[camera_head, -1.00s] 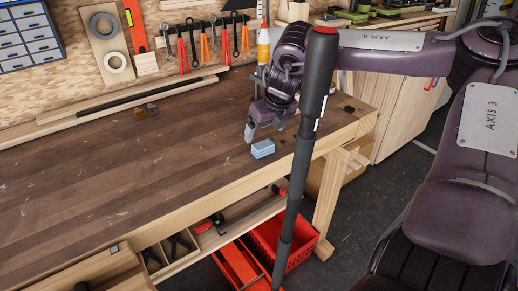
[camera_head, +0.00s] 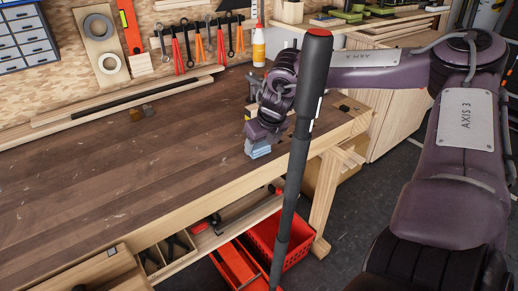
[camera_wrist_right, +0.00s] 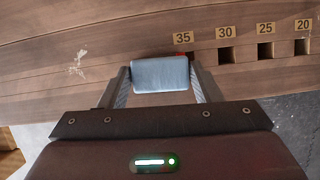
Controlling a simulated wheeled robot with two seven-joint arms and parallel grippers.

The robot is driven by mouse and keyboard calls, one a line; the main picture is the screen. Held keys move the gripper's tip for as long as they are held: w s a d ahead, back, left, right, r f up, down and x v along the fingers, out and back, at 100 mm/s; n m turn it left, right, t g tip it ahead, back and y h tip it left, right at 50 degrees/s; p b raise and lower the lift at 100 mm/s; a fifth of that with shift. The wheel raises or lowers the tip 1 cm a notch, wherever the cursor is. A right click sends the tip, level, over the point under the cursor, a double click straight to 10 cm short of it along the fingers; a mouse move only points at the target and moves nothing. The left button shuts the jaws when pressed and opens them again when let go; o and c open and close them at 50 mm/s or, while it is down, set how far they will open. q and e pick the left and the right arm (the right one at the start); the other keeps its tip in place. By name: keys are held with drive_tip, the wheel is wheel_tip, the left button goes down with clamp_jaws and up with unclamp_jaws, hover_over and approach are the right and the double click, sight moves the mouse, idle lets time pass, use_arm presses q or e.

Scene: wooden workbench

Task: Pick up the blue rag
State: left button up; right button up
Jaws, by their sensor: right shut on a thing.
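The blue rag (camera_head: 258,149) is a small folded light-blue block near the right end of the workbench. My right gripper (camera_head: 262,140) comes down over it from above. In the right wrist view the rag (camera_wrist_right: 160,74) sits between the two fingers of the right gripper (camera_wrist_right: 160,88), which are shut on its sides. I cannot tell whether the rag touches the bench top. My left gripper does not show.
The wooden workbench (camera_head: 110,170) is mostly bare left of the rag. A black pole (camera_head: 303,140) stands in front of the bench. Numbered square holes (camera_wrist_right: 265,50) line the bench edge. A white bottle (camera_head: 259,50) stands behind. Red crates (camera_head: 280,243) sit below.

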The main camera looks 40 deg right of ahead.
sight(260, 146)
drive_tip(key=shift+c, duration=0.8)
drive_tip(key=shift+r, duration=0.1)
drive_tip(key=shift+r, duration=0.2)
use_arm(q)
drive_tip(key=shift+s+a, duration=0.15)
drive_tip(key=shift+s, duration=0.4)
use_arm(e)
wheel_tip(260, 146, up, 19)
drive_tip(key=shift+r, duration=0.2)
